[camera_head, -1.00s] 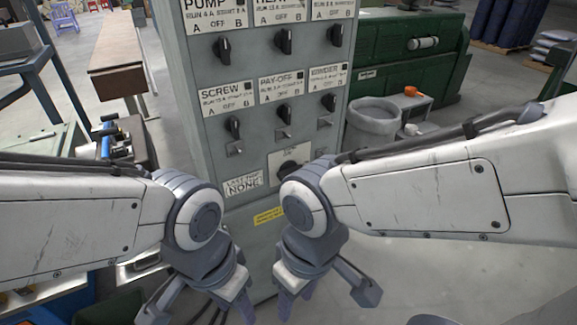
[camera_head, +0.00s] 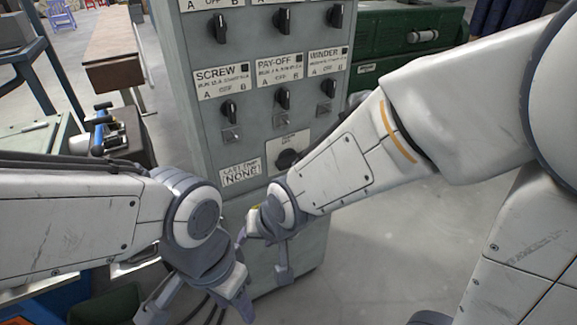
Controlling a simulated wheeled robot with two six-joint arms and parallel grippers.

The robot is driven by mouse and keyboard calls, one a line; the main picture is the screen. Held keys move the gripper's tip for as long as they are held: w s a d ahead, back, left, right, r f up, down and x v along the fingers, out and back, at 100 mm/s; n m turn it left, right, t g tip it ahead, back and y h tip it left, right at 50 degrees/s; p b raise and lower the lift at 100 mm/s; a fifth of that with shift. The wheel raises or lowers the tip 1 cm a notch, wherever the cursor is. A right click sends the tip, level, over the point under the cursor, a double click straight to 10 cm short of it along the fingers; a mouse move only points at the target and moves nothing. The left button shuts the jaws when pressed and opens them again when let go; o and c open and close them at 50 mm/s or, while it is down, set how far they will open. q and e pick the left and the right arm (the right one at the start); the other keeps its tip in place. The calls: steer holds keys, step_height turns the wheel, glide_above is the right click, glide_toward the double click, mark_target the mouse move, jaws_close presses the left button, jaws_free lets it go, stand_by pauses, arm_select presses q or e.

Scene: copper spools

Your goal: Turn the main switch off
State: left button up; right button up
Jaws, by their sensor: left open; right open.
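The main switch (camera_head: 287,160) is a large black rotary knob on a pale plate, low on the front of the grey control cabinet (camera_head: 180,90). My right forearm covers part of its plate, and I cannot read its position. My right gripper (camera_head: 262,255) is open and empty, below the switch and in front of the lower cabinet. My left gripper (camera_head: 197,311) is open and empty at the bottom of the view, lower and to the left of the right gripper.
Above the switch are rows of smaller black knobs, among them the SCREW knob (camera_head: 228,110) and PAY-OFF knob (camera_head: 283,98). Open floor (camera_head: 400,260) lies to the right.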

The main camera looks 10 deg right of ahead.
steer(key=w+f+m+t+b, duration=0.25)
steer(key=w+f+m, duration=0.2)
steer(key=w, duration=0.35)
steer(key=m+t+h+b, duration=0.45)
steer(key=m+t, duration=0.65)
steer(key=m, duration=0.3)
glide_toward(291, 165)
arm_select(q)
step_height(291, 165, down, 7)
steer(key=shift+f+p, duration=0.15)
steer(key=shift+p, duration=0.25)
arm_select(e)
steer(key=shift+n+y, duration=0.25)
steer(key=w, duration=1)
steer(key=shift+w+d+f, duration=0.1)
steer(key=shift+d, duration=0.3)
steer(key=shift+c, duration=0.3)
jaws_close()
